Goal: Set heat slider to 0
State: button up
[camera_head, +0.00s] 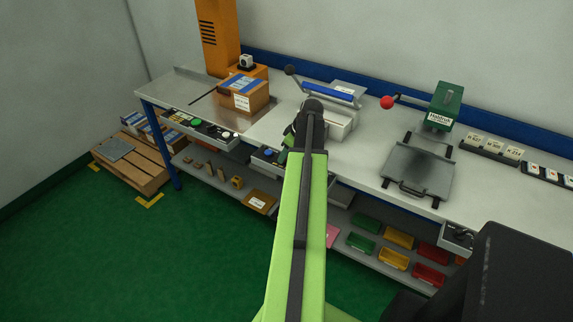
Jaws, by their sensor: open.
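My green arm reaches forward over the bench, and my gripper (289,138) is at its far end, small and partly hidden by the arm. It is open, in front of the white machine with a blue bar (330,93). A control panel with a blue knob (268,156) sits on the bench's front edge, just left of my gripper, and is partly covered by my arm. Another small control box (457,236) sits on the front edge at the right, below the green press (444,107). I cannot make out the heat slider or its setting on either panel.
The grey bench (372,165) runs across the view. A taped carton (245,94) stands by an orange column (219,40). A panel with a green button (197,122) is at the left. Coloured bins (398,239) fill the lower shelf. Green floor (130,240) is clear in front.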

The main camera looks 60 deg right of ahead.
jog(key=shift+w+f, duration=0.15)
jog(key=shift+f, duration=0.3)
jog(key=shift+r, duration=0.1)
jog(key=shift+c, duration=0.2)
jog(key=c, duration=0.9)
grip_shut()
jog(key=shift+a, duration=0.1)
